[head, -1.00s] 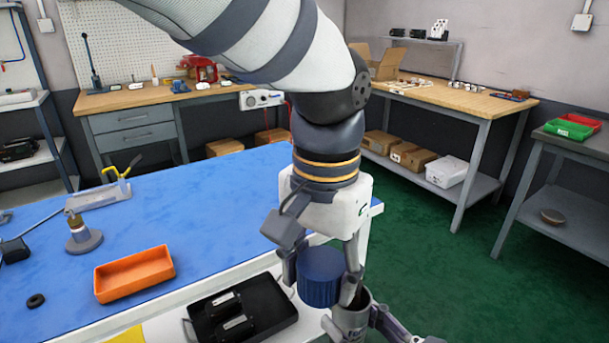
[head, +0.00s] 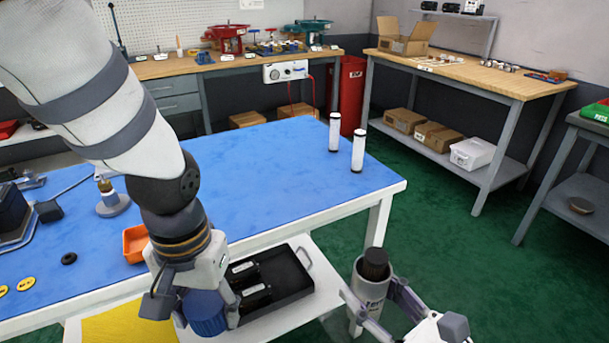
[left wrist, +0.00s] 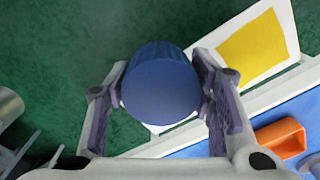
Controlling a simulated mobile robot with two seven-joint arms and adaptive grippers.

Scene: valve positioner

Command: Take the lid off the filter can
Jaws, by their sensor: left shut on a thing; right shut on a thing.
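In the left wrist view the lid (left wrist: 160,85) sits between both fingers. The filter can (head: 371,290) is a grey open cylinder with a label. A dark brown filter element (head: 375,262) stands up out of its mouth. My right gripper (head: 388,303) is shut on the can, its fingers around the can's side, and holds it upright over the floor. Its lower part is partly hidden.
A black tray (head: 303,284) with two dark parts lies on the white lower shelf between lid and can. An orange bin (head: 133,243) is partly behind my left arm. Two white cylinders (head: 335,132) stand at the table's far right. The blue tabletop's middle is clear.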

